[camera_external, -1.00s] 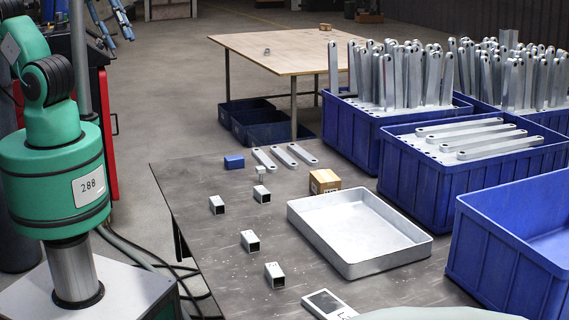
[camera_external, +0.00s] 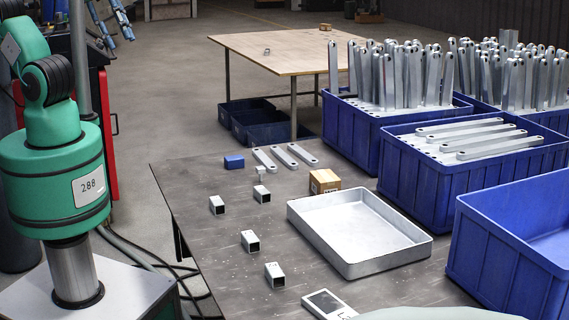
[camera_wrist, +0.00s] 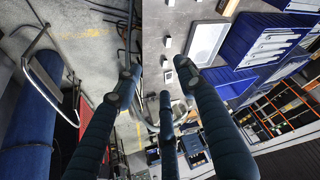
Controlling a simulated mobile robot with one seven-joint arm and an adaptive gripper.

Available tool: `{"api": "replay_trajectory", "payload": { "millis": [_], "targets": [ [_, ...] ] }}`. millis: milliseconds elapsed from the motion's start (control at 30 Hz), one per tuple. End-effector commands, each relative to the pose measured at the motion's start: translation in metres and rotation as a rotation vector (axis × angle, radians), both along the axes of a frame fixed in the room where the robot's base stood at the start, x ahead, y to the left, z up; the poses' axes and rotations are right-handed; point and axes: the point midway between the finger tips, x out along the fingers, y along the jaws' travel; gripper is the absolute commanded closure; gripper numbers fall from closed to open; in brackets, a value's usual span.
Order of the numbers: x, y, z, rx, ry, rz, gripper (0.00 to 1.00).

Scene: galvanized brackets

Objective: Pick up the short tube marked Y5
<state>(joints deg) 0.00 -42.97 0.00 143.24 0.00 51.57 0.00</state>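Several short square metal tubes stand or lie apart on the dark table: one at the left (camera_external: 216,205), one farther back (camera_external: 262,194), one in the middle (camera_external: 250,241) and one nearest the front (camera_external: 275,275). Their markings are too small to read, so I cannot tell which is Y5. Small tubes also show in the wrist view, one near the top (camera_wrist: 168,42). My gripper (camera_wrist: 158,80) shows in the wrist view with its dark ribbed fingers spread and nothing between them. It is apart from the tubes and out of sight in the external view.
A shallow metal tray (camera_external: 365,269) lies right of the tubes. A wooden block (camera_external: 324,181), a blue block (camera_external: 234,162) and flat metal bars (camera_external: 283,156) lie behind. Blue bins (camera_external: 405,185) line the right side. A framed plate (camera_external: 327,304) lies at the front.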

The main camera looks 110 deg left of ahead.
Motion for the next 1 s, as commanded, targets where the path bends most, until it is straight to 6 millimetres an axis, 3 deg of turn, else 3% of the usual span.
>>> {"api": "replay_trajectory", "payload": {
  "millis": [233,333,767,1000],
  "targets": [
    [0.0,0.0,0.0,0.0,0.0,0.0,0.6],
    [0.0,0.0,0.0,0.0,0.0,0.0,0.43],
    [0.005,0.001,-0.001,0.007,0.008,-0.009,0.43],
    [0.034,0.009,-0.012,0.046,0.056,-0.067,0.43]
  ]
}}
